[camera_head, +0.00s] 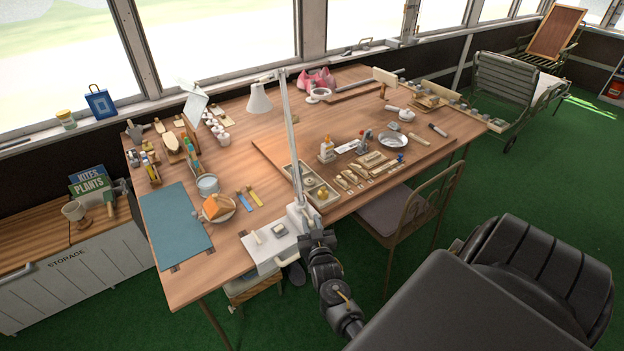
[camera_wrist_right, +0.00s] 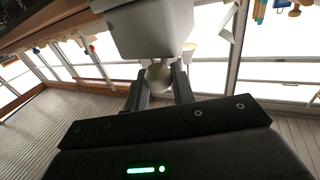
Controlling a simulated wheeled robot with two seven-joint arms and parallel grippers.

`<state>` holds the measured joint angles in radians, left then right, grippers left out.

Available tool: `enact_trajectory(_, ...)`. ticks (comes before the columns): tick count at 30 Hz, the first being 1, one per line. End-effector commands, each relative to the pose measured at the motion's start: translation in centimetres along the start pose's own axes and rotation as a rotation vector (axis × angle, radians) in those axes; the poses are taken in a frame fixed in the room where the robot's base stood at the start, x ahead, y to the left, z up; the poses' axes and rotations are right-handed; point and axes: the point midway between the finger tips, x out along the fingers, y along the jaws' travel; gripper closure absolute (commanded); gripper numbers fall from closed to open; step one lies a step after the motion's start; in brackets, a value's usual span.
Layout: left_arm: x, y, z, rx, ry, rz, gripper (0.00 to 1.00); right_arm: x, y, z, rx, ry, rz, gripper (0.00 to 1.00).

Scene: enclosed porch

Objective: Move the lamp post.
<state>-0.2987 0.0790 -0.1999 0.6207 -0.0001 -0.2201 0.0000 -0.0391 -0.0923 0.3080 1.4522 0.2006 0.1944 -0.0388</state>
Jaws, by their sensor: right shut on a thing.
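The white lamp post (camera_head: 291,140) stands upright at the table's front edge, with a cone shade (camera_head: 259,98) on an arm at its top. Its boxy base (camera_head: 300,217) is at the edge. My right gripper (camera_head: 312,238) reaches up to that base from in front of the table. In the right wrist view my right gripper (camera_wrist_right: 160,88) is shut on a pale rounded piece (camera_wrist_right: 158,74) directly below a white block (camera_wrist_right: 150,30), which looks like the lamp post's lower end. The exact contact is partly hidden. My left gripper is out of view.
The wooden table (camera_head: 180,290) holds a blue mat (camera_head: 173,224), a bowl with an orange block (camera_head: 217,207), a divided tray (camera_head: 330,203), a white board (camera_head: 265,256) and many tools. A chair (camera_head: 400,215) stands right of my arm. Windows line the back.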

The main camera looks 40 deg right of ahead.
Motion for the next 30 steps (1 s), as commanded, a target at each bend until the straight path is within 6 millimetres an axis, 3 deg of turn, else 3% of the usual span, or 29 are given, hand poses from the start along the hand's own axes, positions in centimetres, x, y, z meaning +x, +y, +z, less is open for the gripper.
enact_trajectory(2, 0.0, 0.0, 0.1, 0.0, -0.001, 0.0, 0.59, 0.1, -0.1, -0.1, 0.001, 0.002, -0.004, 1.0)
enact_trajectory(3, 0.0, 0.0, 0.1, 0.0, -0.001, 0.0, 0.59, 0.1, -0.1, -0.1, 0.001, 0.002, -0.004, 0.7)
enact_trajectory(7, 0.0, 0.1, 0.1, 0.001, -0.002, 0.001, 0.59, 0.1, -0.1, -0.1, 0.001, 0.002, -0.003, 0.55)
enact_trajectory(17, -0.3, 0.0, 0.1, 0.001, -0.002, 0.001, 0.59, -0.4, 0.0, -0.1, 0.001, 0.0, -0.002, 0.55)
enact_trajectory(30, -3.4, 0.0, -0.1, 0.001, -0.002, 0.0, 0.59, -8.3, -0.1, -0.3, 0.001, -0.002, -0.003, 0.55)
